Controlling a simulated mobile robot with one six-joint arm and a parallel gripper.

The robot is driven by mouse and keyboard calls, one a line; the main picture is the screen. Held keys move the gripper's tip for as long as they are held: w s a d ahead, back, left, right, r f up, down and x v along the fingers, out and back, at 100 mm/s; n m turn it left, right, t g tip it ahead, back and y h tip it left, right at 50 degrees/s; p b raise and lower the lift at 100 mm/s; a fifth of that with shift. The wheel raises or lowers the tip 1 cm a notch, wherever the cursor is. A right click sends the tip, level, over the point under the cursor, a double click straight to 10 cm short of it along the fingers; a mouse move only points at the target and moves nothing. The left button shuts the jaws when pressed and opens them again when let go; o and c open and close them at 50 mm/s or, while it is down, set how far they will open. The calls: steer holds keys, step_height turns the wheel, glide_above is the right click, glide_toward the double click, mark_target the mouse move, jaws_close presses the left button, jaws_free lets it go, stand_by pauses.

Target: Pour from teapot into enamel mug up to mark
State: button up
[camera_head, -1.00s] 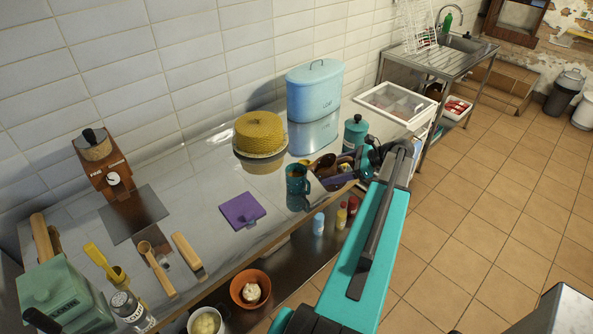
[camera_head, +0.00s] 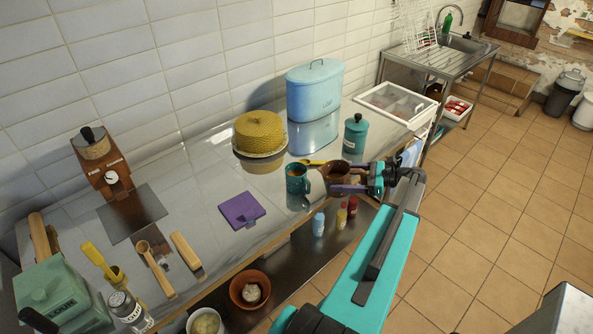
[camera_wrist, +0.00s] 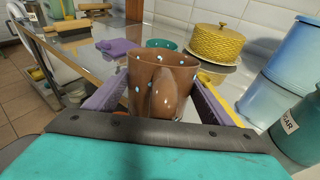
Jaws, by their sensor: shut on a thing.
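A brown teapot with pale dots (camera_wrist: 150,78) is between the purple fingers of my gripper (camera_wrist: 160,100) in the wrist view. My gripper (camera_head: 350,180) is shut on it. In the head view the teapot (camera_head: 334,173) is held close to the right of the teal enamel mug (camera_head: 298,184), near the counter's front edge. The mug stands upright, with a brownish patch visible inside its rim. In the wrist view the mug (camera_wrist: 160,43) is mostly hidden behind the teapot. I cannot make out the fill mark or a stream of liquid.
A yellow cake cover (camera_head: 260,133), a blue bread bin (camera_head: 314,88) and a teal canister (camera_head: 355,135) stand behind. A purple cloth (camera_head: 242,210) lies left of the mug. Small bottles (camera_head: 341,217) are on the lower shelf. Bare countertop (camera_head: 185,190) lies further left.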

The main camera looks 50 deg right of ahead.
mark_target(350, 170)
steer(key=shift+s+d+f+t+y, duration=0.2)
steer(key=shift+s+f+t+y, duration=0.15)
steer(key=shift+f+t, duration=0.2)
steer(key=shift+s+d+f+t+y, duration=0.25)
steer(key=shift+s+f+t, duration=0.15)
steer(key=shift+t, duration=0.15)
steer(key=shift+r+p, duration=1.75)
steer(key=shift+r, duration=1.3)
steer(key=shift+f, duration=0.1)
